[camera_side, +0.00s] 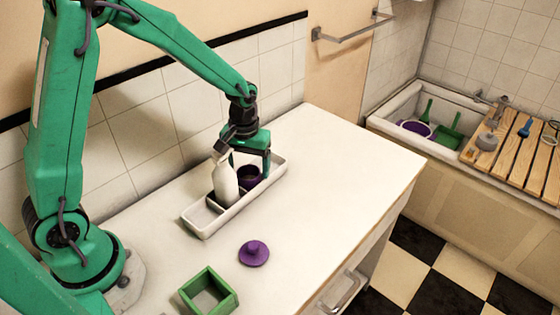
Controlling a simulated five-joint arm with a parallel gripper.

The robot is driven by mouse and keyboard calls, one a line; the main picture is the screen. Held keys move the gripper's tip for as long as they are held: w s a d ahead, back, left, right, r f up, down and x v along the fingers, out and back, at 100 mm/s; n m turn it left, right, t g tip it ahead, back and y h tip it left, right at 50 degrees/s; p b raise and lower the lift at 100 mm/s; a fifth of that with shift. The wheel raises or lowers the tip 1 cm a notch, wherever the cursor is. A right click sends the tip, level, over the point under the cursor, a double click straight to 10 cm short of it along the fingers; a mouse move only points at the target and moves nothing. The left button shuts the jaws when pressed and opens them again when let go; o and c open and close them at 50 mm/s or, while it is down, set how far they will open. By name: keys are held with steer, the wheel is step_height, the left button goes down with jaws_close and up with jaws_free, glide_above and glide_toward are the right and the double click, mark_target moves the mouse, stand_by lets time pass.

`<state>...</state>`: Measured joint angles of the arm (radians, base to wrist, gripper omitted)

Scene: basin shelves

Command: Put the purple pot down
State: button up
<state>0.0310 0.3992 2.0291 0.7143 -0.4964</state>
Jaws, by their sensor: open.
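The purple pot (248,178) is a small round pot with a dark inside. It stands in the white divided tray (199,230) on the white counter, just right of a white bottle (226,184). My gripper (250,162) is pointed down over the pot, its green fingers open and apart at the pot's rim. The bottle and the fingers hide part of the pot. I cannot tell whether a finger touches it. A purple lid (254,253) with a knob lies on the counter in front of the tray.
A green square box (208,292) stands at the counter's front. The counter's right half (345,165) is clear. A tiled wall runs behind the tray. Far right, a basin (396,106) holds a purple bowl and green items, beside a wooden rack (520,150) with utensils.

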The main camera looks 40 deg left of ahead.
step_height(320, 180, up, 11)
stand_by(0.5)
steer(key=shift+r, duration=0.1)
stand_by(0.4)
steer(key=s+r+m+t, duration=0.1)
steer(key=s+r, duration=0.1)
steer(key=s, duration=0.1)
steer(key=s+r+t, duration=0.1)
steer(key=s+r, duration=0.1)
steer(key=s+r+m, duration=0.1)
steer(key=s+r, duration=0.2)
steer(key=shift+s+a+r+m+t, duration=0.1)
steer(key=shift+s+a+m+t, duration=0.2)
steer(key=shift+s+a+t, duration=0.1)
steer(key=s+r+m+t, duration=0.1)
steer(key=s+m+t, duration=0.1)
steer(key=s, duration=0.7)
steer(key=shift+a+m+t, duration=0.25)
steer(key=shift+m+t, duration=0.15)
